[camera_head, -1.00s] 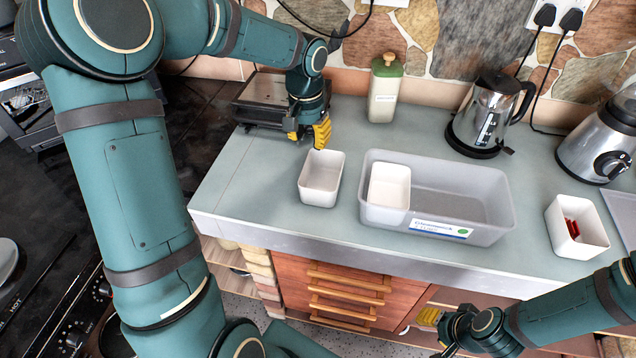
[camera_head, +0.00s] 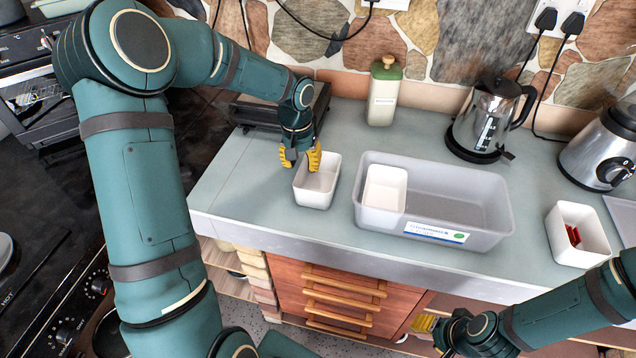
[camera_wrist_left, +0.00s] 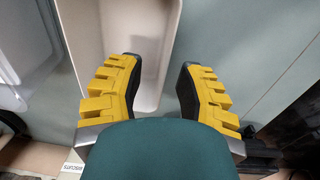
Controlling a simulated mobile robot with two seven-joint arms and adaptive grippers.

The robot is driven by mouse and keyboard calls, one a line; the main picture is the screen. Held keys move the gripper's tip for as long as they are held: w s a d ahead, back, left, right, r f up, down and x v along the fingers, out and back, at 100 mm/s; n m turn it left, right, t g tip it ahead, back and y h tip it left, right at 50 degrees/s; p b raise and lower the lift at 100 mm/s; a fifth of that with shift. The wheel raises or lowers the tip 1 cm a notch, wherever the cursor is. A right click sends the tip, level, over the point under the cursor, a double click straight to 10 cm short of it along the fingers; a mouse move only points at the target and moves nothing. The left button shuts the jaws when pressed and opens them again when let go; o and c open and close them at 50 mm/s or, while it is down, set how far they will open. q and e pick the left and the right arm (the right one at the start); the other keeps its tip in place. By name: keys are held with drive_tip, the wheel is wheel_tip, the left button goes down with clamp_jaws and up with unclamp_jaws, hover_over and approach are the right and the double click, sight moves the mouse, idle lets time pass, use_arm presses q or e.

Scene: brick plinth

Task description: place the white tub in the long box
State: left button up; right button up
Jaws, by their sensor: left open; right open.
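A small empty white tub (camera_head: 318,190) stands upright on the counter, left of the long box (camera_head: 480,195). The long box is translucent with a label on its front; another white tub (camera_head: 384,188) stands in its left end. My left gripper (camera_head: 300,158) is open at the back left of the counter tub, pointing down. In the left wrist view, the open fingers (camera_wrist_left: 159,62) appear on either side of one long rim of the tub (camera_wrist_left: 147,85); contact cannot be told. My right gripper (camera_head: 430,323) is open and empty, low in front of the counter.
A third white tub (camera_head: 577,236) with red items stands at the right. A green-capped bottle (camera_head: 383,92), a kettle (camera_head: 485,118) and a blender (camera_head: 603,150) stand behind. A dark flat appliance (camera_head: 262,110) is behind my left gripper. The counter's left front is clear.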

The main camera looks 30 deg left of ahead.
sight(302, 186)
use_arm(q)
drive_tip(key=f, duration=0.3)
drive_tip(key=f+b, duration=0.1)
drive_tip(key=f, duration=0.1)
drive_tip(key=shift+s+f, duration=0.15)
drive_tip(key=shift+s, duration=0.1)
clamp_jaws()
